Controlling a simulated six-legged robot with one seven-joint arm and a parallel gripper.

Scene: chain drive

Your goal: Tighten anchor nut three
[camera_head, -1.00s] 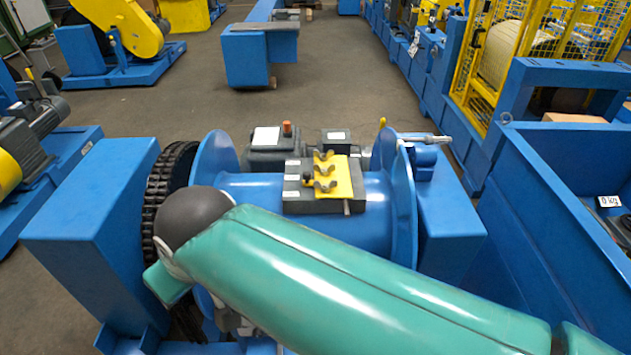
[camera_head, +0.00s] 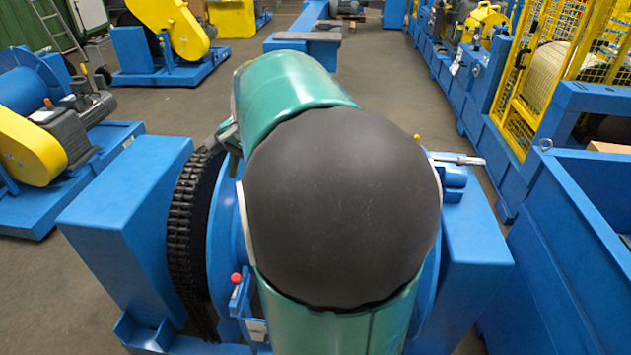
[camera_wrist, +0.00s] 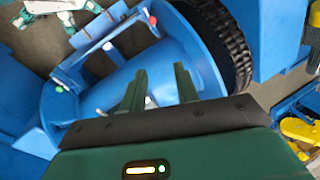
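The anchor nuts are not visible in either current view; my raised arm covers the middle of the blue drum in the head view. The drum (camera_head: 222,245) shows only at its left and right ends. In the wrist view, my gripper (camera_wrist: 160,70) has two green fingers standing apart with nothing held between them. They point over the blue drum (camera_wrist: 120,88), beside its flange. I cannot tell how far the fingertips are from its surface.
A black chain (camera_head: 185,235) runs around the left end of the drum; it also shows in the wrist view (camera_wrist: 228,45). A blue housing (camera_head: 125,225) stands left of it. A red button (camera_head: 236,278) sits at the front. A blue bin (camera_head: 560,240) stands at right.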

